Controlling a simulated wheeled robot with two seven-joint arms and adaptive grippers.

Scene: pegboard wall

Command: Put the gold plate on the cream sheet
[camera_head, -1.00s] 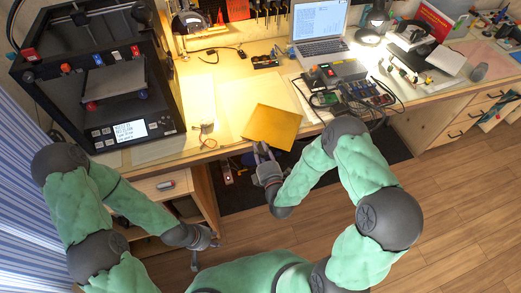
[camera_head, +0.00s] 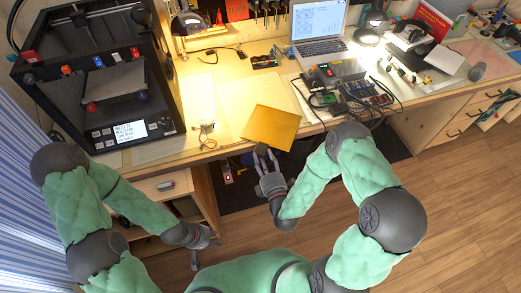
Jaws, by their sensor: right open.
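The gold plate (camera_head: 271,127), a flat square, lies turned at an angle near the front edge of the desk. It overlaps the pale cream sheet (camera_head: 242,98), whose far and left parts show behind it. I cannot tell whether the plate lies fully within the sheet, since it hides the sheet's near right part. My right gripper (camera_head: 264,158) is open and empty, just in front of the plate's near edge, with its fingers pointing toward it.
A 3D printer (camera_head: 100,80) stands at the left. A laptop (camera_head: 318,35) and a cluster of electronics (camera_head: 350,93) sit behind and right of the plate. A small wired part (camera_head: 207,126) lies left of the sheet. The desk's front edge is close to the plate.

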